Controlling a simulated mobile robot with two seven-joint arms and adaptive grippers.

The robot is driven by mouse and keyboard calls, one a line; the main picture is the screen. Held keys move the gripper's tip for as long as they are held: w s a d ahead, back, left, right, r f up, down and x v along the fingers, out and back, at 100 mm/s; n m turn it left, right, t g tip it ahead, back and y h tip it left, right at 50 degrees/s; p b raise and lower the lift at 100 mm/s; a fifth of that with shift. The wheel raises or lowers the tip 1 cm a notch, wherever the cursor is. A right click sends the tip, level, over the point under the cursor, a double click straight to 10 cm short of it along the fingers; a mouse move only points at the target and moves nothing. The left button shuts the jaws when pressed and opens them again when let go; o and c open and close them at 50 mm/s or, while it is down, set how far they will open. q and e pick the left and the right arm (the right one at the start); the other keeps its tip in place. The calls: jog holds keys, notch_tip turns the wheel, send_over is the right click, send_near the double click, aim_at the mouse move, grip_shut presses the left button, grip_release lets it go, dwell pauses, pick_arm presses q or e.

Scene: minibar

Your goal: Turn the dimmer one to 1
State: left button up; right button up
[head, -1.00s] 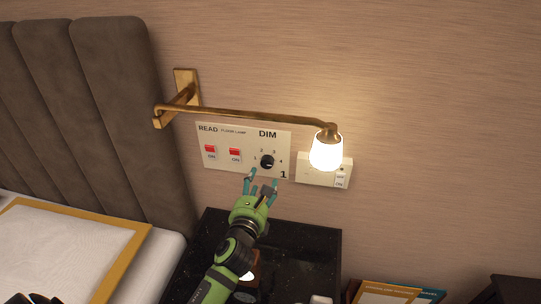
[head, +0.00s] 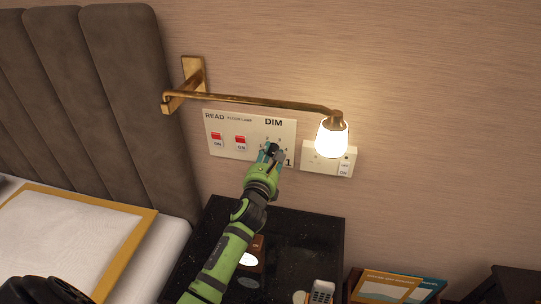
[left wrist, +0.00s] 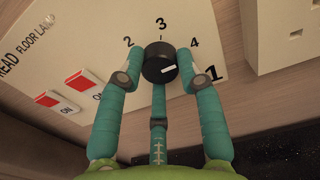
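The dimmer dial (left wrist: 160,62) is a round black knob under "DIM" on the white switch panel (head: 213,125). A large "1" is printed at the panel's lower right corner. My left gripper (left wrist: 160,48) has a finger on each side of the dial, seemingly touching it, and a third finger below. In the head view the gripper (head: 272,151) covers the dial.
Two red switches (head: 240,140) sit left of the dial. A lit lamp (head: 332,137) on a brass arm (head: 245,100) hangs close to the right, before a socket plate (head: 345,168). A black nightstand (head: 310,235) is below, a padded headboard (head: 125,100) left.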

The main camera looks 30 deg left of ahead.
pick_arm(q)
jog(key=shift+c, duration=0.8)
pick_arm(e)
jog(key=shift+s, duration=0.8)
